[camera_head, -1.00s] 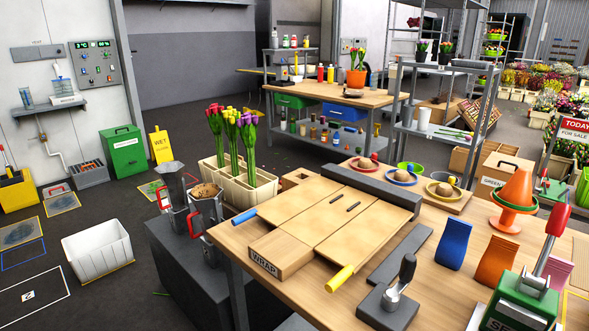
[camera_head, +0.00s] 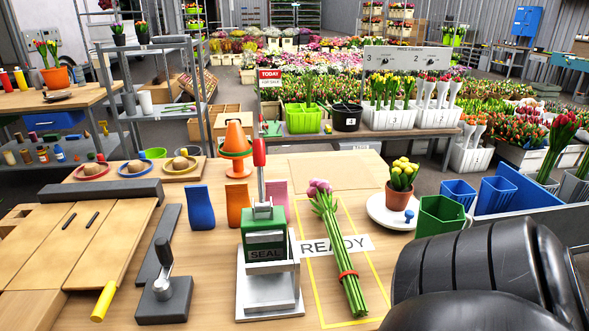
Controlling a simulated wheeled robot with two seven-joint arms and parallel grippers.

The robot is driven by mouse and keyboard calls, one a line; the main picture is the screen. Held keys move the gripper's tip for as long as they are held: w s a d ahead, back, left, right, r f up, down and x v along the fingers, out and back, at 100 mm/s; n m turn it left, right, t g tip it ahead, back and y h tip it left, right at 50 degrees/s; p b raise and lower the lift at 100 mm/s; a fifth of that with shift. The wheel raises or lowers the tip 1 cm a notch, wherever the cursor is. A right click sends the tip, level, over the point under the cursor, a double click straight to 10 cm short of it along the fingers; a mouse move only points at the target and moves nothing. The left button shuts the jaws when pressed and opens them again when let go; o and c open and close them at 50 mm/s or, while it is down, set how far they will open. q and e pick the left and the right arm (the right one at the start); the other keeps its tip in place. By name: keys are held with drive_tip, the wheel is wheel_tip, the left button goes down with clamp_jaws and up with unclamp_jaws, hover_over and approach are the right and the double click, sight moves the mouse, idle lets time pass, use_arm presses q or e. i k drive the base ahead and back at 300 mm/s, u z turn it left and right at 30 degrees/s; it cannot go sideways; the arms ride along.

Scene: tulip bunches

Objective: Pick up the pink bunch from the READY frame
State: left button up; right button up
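The pink bunch (camera_head: 333,235) lies on the table inside the yellow-outlined READY frame (camera_head: 376,278). Its pink-purple heads point away from me. Its green stems run toward the near edge and carry a red-orange band. The READY label (camera_head: 354,244) is partly covered by the stems. A black rounded part of my own body fills the lower right corner. No fingertips of either gripper show in this view.
The green SEAL press (camera_head: 266,241) with a red-topped lever stands just left of the bunch. A potted yellow plant (camera_head: 400,184) on a white plate (camera_head: 382,214) and a green container (camera_head: 440,217) stand to the right. The wrapping board (camera_head: 85,242) is at left.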

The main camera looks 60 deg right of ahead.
sight(320, 190)
drive_tip(key=u, duration=0.55)
drive_tip(key=k, duration=1.05)
drive_tip(key=z, duration=1.3)
drive_tip(key=i, duration=0.5)
drive_tip(key=z, duration=0.05)
